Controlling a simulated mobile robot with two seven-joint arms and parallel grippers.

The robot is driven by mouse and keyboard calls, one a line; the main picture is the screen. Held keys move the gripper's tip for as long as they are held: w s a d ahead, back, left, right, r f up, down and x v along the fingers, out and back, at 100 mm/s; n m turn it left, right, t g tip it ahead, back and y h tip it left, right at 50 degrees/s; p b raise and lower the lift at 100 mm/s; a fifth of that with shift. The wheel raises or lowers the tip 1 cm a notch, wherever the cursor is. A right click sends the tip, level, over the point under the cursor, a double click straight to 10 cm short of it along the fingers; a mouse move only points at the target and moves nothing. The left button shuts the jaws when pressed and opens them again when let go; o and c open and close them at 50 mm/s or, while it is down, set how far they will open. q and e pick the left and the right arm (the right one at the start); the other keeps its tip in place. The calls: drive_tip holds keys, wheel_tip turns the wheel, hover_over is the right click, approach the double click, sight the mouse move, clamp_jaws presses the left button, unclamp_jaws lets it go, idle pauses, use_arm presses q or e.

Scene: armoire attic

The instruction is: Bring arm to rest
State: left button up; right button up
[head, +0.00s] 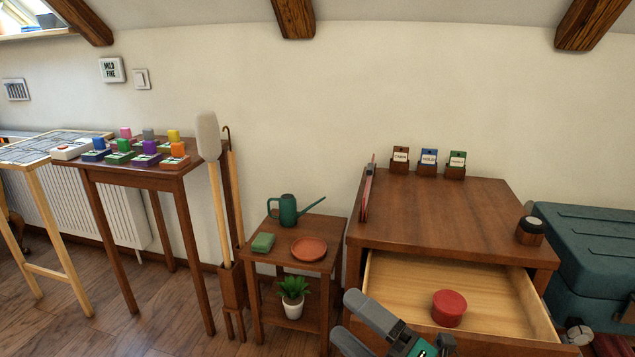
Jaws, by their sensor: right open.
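My right gripper (360,322) comes in at the bottom of the head view, to the right of the middle. Its two dark grey fingers are spread apart with nothing between them. It is in front of the wooden chest (440,215), near the left side of its open drawer (405,285). A round red tin or lid (448,308) lies in the drawer, to the right of the gripper and apart from it. Most of the right arm is hidden below the frame. My left gripper does not show.
A small side table (333,240) bears a green watering can (290,210), a green block (263,242) and a terracotta saucer (308,248). A potted plant (293,295) stands on its lower shelf. A teal trunk (590,245) stands at the right. Open floor (150,330) shows at the lower left.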

drive_tip(key=s+d+f+m+t+h, duration=0.1)
drive_tip(key=d+f+m+h, duration=0.35)
drive_tip(key=m, duration=0.45)
drive_tip(key=s+d+f+m+t+h, duration=0.1)
drive_tip(key=s+d+f+m+h, duration=0.15)
drive_tip(key=f+m+h, duration=0.55)
drive_tip(key=s+d+f+m+g, duration=0.3)
drive_tip(key=s+f+m+g, duration=0.2)
drive_tip(key=s+f+m, duration=0.3)
use_arm(q)
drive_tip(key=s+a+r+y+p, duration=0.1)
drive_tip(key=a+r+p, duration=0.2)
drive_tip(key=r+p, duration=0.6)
drive_tip(key=p, duration=0.4)
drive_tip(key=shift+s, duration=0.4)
use_arm(e)
wheel_tip(320, 180, up, 11)
drive_tip(key=d+m+h, duration=0.1)
drive_tip(key=d, duration=0.1)
drive_tip(key=shift+s+d+f, duration=0.2)
drive_tip(key=shift+s, duration=0.15)
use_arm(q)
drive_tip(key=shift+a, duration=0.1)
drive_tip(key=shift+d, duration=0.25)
